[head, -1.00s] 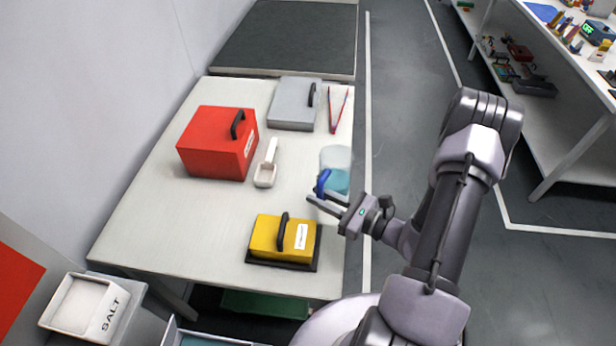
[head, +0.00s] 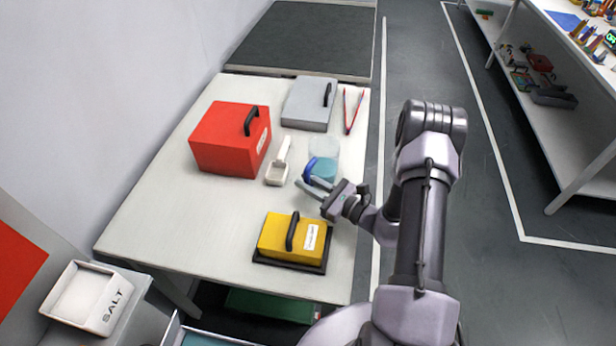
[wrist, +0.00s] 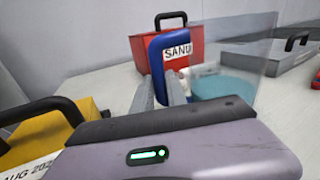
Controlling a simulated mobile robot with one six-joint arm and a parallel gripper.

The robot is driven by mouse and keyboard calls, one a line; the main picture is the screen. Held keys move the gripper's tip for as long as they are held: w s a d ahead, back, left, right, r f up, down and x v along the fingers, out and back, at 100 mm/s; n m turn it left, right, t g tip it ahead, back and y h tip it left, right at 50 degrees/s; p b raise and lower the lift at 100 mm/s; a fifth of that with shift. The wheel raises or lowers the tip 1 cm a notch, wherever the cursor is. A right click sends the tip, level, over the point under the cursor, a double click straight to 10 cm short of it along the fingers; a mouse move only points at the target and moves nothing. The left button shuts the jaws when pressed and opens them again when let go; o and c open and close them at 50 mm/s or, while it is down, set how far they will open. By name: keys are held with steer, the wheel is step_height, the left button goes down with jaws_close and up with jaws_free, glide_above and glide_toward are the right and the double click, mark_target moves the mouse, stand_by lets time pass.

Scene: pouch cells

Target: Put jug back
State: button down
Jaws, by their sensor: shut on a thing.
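The jug (head: 323,152) is clear with teal contents and a blue handle (head: 309,171). It is upright at the right part of the white table, right of the white scoop. I cannot tell whether it touches the table or hangs just above it. My gripper (head: 316,187) is shut on the jug's blue handle.
A red box (head: 222,150), the white scoop (head: 278,172), a grey case (head: 306,105), red tongs (head: 352,112) and a yellow box (head: 285,238) stand around the jug on the table (head: 185,235). A salt bin (head: 85,300) is at lower left. The table's front left is bare.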

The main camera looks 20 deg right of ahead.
steer(key=shift+f, duration=0.55)
steer(key=shift+r, duration=0.15)
steer(key=c, duration=1.8)
jaws_free()
steer(key=shift+f, duration=0.25)
steer(key=o, duration=0.5)
steer(key=shift+c, duration=0.2)
steer(key=shift+r, duration=0.15)
